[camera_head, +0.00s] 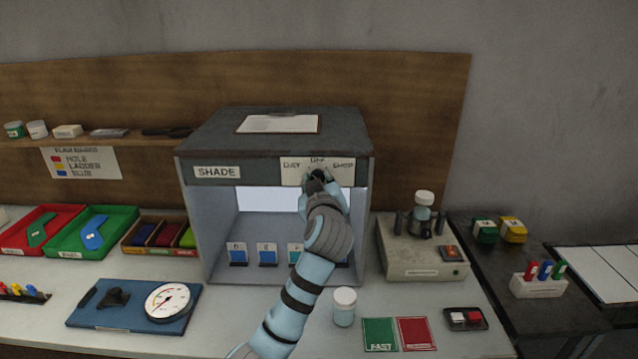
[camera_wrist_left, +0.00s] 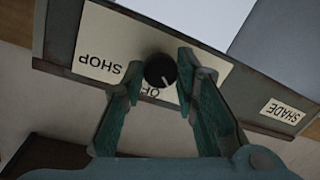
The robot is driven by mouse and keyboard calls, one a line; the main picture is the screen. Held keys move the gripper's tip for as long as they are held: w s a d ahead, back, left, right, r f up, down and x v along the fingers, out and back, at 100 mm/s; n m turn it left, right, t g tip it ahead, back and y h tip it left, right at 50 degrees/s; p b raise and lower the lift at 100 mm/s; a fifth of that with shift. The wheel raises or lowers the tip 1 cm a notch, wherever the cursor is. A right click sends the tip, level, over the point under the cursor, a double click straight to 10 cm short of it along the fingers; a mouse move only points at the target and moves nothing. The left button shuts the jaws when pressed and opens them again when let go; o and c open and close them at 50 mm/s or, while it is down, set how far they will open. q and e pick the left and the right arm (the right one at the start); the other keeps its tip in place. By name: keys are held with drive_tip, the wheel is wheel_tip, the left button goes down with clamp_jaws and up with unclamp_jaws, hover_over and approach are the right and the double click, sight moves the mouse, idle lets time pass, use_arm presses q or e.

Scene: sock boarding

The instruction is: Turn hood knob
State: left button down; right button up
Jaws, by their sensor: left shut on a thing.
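The hood (camera_head: 195,145) is a grey box with a "SHADE" label, standing on the bench. Its knob (camera_wrist_left: 160,71) is round and black with a white pointer mark, on a cream plate (camera_head: 290,171) lettered for day, off and shop. In the head view the knob is mostly hidden by my left gripper (camera_head: 318,176). In the left wrist view my left gripper (camera_wrist_left: 160,72) has its two green fingers on either side of the knob, shut on it. My right gripper is not in view.
Inside the hood stand several blue-marked cards (camera_head: 267,255). A white-capped jar (camera_head: 344,307) stands in front, near my left arm. A beige device (camera_head: 425,262) is at the right. Red (camera_head: 22,237) and green (camera_head: 70,240) trays and a blue gauge board (camera_head: 125,318) are at the left.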

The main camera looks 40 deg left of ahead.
use_arm(q)
drive_tip(key=shift+r, duration=0.25)
drive_tip(key=c, duration=1.3)
unclamp_jaws()
drive_tip(key=shift+c, duration=0.2)
drive_tip(key=shift+o, duration=0.5)
drive_tip(key=shift+w+f, duration=0.15)
drive_tip(key=shift+f, duration=0.05)
drive_tip(key=v, duration=1.2)
drive_tip(key=shift+a+f, duration=0.1)
